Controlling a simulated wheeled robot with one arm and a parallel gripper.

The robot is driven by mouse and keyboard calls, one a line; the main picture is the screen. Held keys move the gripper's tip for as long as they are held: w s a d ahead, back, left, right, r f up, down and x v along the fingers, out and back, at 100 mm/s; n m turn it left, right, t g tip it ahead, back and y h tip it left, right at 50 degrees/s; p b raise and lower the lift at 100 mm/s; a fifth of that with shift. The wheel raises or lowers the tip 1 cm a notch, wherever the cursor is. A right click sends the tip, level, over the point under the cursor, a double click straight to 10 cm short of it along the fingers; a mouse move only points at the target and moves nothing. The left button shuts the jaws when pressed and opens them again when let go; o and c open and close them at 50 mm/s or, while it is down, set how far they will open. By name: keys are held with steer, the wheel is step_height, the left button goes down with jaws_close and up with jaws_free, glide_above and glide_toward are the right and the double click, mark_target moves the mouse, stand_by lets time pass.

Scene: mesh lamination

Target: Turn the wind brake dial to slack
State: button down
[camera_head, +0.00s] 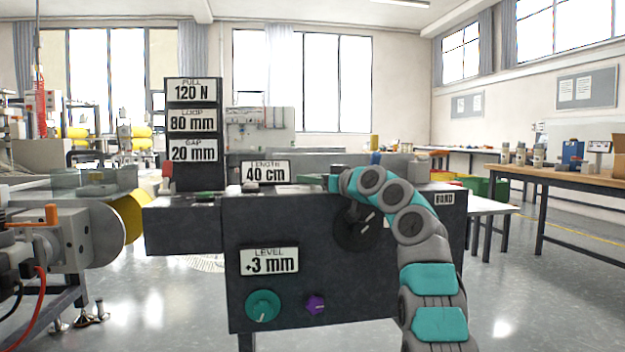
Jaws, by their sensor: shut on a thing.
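A dark console (310,290) stands in front of me. On its front face is a round black dial (345,236), partly covered by my arm, with light marks near it. I take it as the wind brake dial. My arm rises on the right and bends over to the left. My gripper (364,221) is at the dial, small and dark against it, shut on it. Its fingers are hard to make out. A small label (444,199) right of the arm seems to read "HARD". No slack mark is visible, and the dial's setting cannot be read.
A teal knob (263,305) and a purple knob (315,303) sit low on the console, below a "LEVEL +3 mm" display (269,261). A display tower (194,120) stands behind left. A roller machine (80,235) is at left, a wooden table (560,178) at right.

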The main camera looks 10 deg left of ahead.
steer(key=shift+r, duration=0.15)
steer(key=shift+c, duration=1.6)
jaws_free()
steer(key=shift+d, duration=0.1)
steer(key=shift+s+d+f, duration=0.2)
steer(key=b+v, duration=0.1)
steer(key=v, duration=0.6)
steer(key=shift+b, duration=0.4)
steer(key=shift+r, duration=0.1)
